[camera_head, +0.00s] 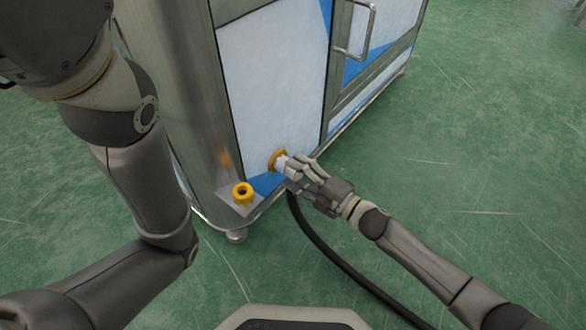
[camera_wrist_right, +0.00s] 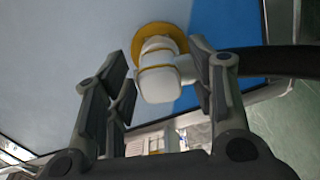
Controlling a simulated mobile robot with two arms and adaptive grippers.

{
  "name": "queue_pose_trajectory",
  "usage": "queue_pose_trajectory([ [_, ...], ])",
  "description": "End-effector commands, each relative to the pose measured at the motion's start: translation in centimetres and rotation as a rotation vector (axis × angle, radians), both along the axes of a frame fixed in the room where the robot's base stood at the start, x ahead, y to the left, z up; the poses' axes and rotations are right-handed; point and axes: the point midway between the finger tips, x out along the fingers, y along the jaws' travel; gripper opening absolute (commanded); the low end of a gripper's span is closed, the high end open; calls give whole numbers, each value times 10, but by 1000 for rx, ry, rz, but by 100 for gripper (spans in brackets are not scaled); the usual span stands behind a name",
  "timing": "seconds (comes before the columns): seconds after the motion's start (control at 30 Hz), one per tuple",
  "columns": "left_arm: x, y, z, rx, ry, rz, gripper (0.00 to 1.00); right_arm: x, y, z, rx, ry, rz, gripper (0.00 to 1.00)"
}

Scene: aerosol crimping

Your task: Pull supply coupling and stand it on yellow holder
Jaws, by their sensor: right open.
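The supply coupling (camera_head: 281,164) is a white fitting seated against a yellow ring on the machine's front panel, low down. In the right wrist view the coupling (camera_wrist_right: 157,80) sits between the spread fingers, with a yellow collar behind it. My right gripper (camera_head: 295,170) is open around the coupling, fingers apart from it on both sides. The yellow holder (camera_head: 243,192) is a short ring on a small metal shelf, left of the coupling, and looks empty. My left arm shows at the left, but its gripper is not in view.
A black hose (camera_head: 322,246) runs from the coupling down under my right arm to the floor. The machine cabinet (camera_head: 262,85) has a blue and white panel and a door handle (camera_head: 357,45). The green floor (camera_head: 480,150) to the right is clear.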

Motion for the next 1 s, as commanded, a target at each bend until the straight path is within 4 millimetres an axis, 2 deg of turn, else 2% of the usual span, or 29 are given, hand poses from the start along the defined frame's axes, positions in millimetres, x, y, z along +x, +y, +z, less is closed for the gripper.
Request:
queue_pose_trajectory([
  [0.47,5,0,-1,3,15,3,0,0,0,0,0,0,0,50],
  [0.83,3,0,-1,2,11,2,0,0,0,0,0,0,0,2],
  [1.0,2,0,0,2,6,2,0,0,0,1,1,-1,0,0],
])
